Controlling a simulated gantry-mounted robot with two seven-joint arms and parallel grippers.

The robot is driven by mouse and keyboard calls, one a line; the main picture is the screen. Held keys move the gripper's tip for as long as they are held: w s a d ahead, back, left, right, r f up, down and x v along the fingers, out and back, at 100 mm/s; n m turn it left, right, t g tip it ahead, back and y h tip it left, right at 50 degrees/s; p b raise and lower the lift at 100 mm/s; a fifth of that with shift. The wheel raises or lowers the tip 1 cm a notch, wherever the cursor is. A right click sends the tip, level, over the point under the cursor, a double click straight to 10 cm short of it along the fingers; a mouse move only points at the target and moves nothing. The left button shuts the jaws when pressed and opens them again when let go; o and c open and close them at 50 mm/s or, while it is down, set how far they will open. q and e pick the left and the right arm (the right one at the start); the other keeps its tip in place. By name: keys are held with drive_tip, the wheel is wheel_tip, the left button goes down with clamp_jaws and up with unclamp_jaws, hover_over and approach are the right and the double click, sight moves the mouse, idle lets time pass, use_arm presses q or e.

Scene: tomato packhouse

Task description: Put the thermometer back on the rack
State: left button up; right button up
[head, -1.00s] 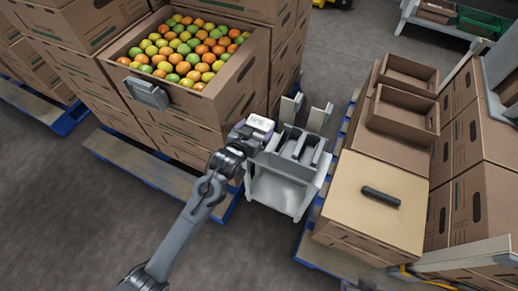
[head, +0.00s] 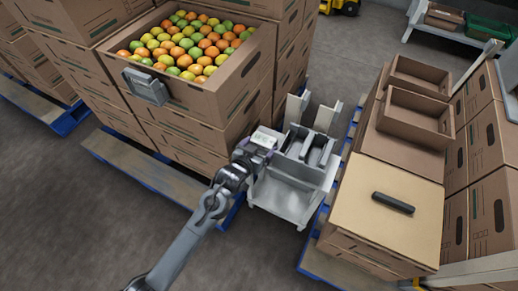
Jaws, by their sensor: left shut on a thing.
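The thermometer (head: 264,139) is a small pale device with a light display facing up. My left gripper (head: 250,149) is shut on it, at the left side of the rack. The gripper's fingers are small and partly hidden by the wrist and device. The rack (head: 318,152) is a grey holder with upright dividers and slots on top of a pale stand (head: 287,197). The thermometer is beside the rack's left edge; I cannot tell whether they touch. My right gripper is not in view.
A carton of tomatoes (head: 220,98) stands behind on stacked boxes, with a grey device (head: 147,88) on its front. At right, a closed carton (head: 365,225) carries a dark bar-shaped object (head: 393,202). Open empty cartons (head: 415,118) stand behind it. Floor is clear at lower left.

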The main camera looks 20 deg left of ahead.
use_arm(q)
drive_tip(key=shift+w+f, duration=0.1)
drive_tip(key=o, duration=0.9)
drive_tip(key=shift+c, duration=0.2)
